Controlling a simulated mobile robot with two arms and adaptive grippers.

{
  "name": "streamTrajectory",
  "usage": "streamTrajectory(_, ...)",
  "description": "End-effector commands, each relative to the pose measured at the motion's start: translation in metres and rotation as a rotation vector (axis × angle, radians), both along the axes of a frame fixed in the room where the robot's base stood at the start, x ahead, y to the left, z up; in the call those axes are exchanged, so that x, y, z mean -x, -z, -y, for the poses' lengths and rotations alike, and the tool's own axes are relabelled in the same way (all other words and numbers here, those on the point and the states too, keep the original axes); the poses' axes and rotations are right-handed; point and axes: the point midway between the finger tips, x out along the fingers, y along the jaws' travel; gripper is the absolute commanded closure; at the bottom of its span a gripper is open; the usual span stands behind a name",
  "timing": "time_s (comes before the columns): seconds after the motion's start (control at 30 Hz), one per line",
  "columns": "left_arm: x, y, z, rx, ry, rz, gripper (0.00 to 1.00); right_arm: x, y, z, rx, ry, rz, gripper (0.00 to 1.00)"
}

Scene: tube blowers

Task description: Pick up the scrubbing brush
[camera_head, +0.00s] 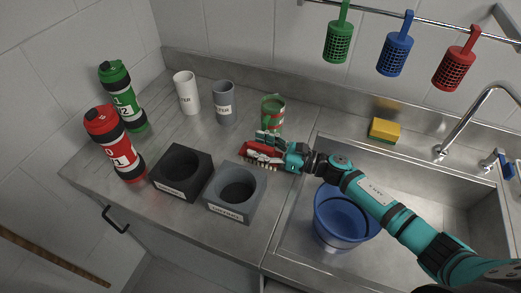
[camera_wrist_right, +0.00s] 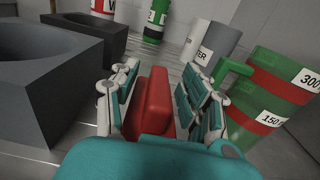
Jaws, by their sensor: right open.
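The scrubbing brush (camera_head: 260,154) has a red body and pale bristles. It lies on the steel counter, left of the sink, in the head view. My right gripper (camera_head: 270,148) comes in from the right and is at the brush. In the right wrist view the brush's red body (camera_wrist_right: 153,103) lies between the two open fingers of the gripper (camera_wrist_right: 160,95). Whether the fingers touch it I cannot tell. The brush's near end is hidden by the gripper. My left gripper is not in view.
A green cup (camera_head: 273,112) with a red band stands close behind the gripper. A grey block holder (camera_head: 235,207) and a black one (camera_head: 170,190) stand in front. Red (camera_head: 117,147) and green (camera_head: 122,98) bottles stand left. The sink holds a blue bucket (camera_head: 340,222).

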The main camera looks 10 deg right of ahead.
Motion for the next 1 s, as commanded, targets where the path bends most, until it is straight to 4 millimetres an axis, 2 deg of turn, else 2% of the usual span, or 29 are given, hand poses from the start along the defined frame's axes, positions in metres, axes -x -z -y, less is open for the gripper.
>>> streamTrajectory(0.3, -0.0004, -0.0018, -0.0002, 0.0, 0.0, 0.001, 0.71, -0.0035, 0.0011, -0.0054, 0.001, 0.0, 0.0, 0.54)
streamTrajectory(0.67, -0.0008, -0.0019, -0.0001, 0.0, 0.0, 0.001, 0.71, -0.0033, 0.001, -0.0051, 0.001, 0.0, -0.001, 1.0)
streamTrajectory(1.0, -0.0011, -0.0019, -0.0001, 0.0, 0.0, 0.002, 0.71, -0.0035, -0.0009, -0.005, 0.001, 0.0, 0.001, 1.0)
